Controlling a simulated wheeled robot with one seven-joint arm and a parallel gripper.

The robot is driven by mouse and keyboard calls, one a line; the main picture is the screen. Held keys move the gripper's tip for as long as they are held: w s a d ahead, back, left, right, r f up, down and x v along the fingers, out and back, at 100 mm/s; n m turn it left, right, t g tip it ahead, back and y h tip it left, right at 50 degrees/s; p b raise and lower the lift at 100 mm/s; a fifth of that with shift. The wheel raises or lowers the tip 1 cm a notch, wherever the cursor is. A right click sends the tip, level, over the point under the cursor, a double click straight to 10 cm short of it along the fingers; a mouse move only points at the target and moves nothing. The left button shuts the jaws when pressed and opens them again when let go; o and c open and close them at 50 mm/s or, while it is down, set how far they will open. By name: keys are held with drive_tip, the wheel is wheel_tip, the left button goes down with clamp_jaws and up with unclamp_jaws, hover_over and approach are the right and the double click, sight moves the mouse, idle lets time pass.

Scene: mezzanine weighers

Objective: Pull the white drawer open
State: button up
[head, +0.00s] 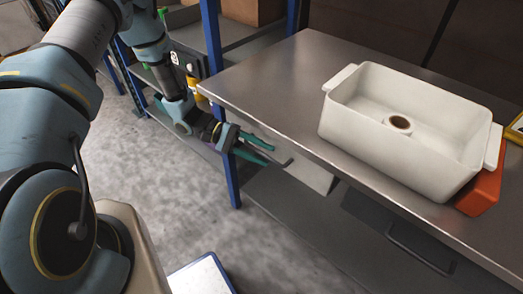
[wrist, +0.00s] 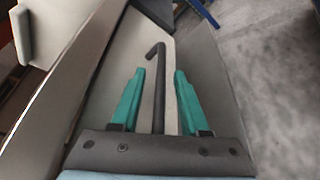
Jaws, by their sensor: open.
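The white drawer (head: 312,174) sits under the metal worktop, its pale front partly hidden by the worktop edge and my gripper. In the wrist view its pale surface (wrist: 128,55) lies beyond my fingers. Its dark bar handle (wrist: 157,100) runs between my two teal fingers and bends at its far end. My gripper (head: 269,155) is open at the drawer front, just below the worktop edge. In the wrist view the fingers (wrist: 164,75) stand on either side of the handle, with gaps visible on both sides.
A white bin (head: 350,118) holding a small round brown-topped item (head: 400,122) stands on the worktop (head: 275,85). An orange box (head: 482,190) is beside it. A dark drawer with a handle (head: 420,250) is to the right. A blue post (head: 232,180) stands close to my gripper. Grey floor is clear.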

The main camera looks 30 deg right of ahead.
drive_tip(key=shift+s+d, duration=0.1)
drive_tip(key=shift+c, duration=0.3)
clamp_jaws()
idle(1.1)
